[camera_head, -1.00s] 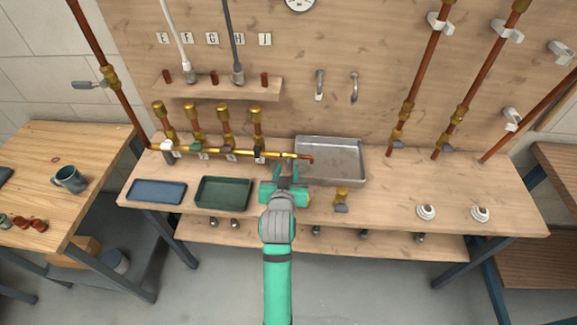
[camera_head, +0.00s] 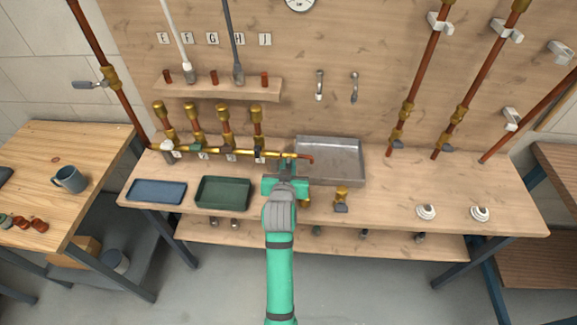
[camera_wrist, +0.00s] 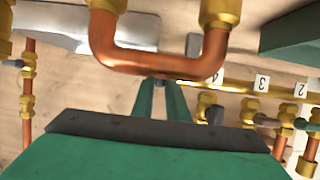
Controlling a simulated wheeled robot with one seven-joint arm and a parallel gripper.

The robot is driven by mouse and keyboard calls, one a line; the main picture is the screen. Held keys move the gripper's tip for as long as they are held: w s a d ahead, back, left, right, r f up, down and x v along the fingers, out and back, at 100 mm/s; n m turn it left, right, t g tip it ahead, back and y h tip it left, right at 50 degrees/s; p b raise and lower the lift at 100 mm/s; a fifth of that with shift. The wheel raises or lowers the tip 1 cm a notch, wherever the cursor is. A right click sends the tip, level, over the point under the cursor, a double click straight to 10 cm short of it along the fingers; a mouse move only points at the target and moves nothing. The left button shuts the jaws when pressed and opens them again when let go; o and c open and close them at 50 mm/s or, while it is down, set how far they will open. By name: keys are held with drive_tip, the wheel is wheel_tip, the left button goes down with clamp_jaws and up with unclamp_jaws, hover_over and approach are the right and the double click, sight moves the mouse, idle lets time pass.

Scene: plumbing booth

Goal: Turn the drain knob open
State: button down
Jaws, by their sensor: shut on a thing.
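The brass manifold (camera_head: 225,153) runs along the back of the bench, with numbered valves. My gripper (camera_head: 284,168) is at this right end.
A copper U-bend with brass ends (camera_wrist: 160,62) crosses close before the wrist camera. A brass valve (camera_head: 341,195) stands right of my gripper. A green tray (camera_head: 223,207) and a blue tray (camera_head: 157,198) lie left.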

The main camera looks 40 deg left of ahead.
drive_tip(key=shift+a, duration=0.1)
drive_tip(key=shift+s+a+f+n+t+h, duration=0.15)
drive_tip(key=shift+n+t+h, duration=0.25)
drive_tip(key=shift+n, duration=0.45)
drive_tip(key=shift+s+a+n+t+h, duration=0.1)
drive_tip(key=shift+n+t+h, duration=0.15)
drive_tip(key=shift+n+h, duration=0.4)
drive_tip(key=shift+s+a+f+n+t+h, duration=0.15)
drive_tip(key=shift+n+t+h, duration=0.15)
drive_tip(key=shift+n, duration=0.7)
drive_tip(key=shift+w+t, duration=0.1)
drive_tip(key=shift+t, duration=0.15)
drive_tip(key=c, duration=1.7)
unclamp_jaws()
drive_tip(key=shift+c, duration=0.2)
drive_tip(key=v, duration=1)
drive_tip(key=shift+s+r, duration=0.2)
drive_tip(key=shift+s, duration=0.05)
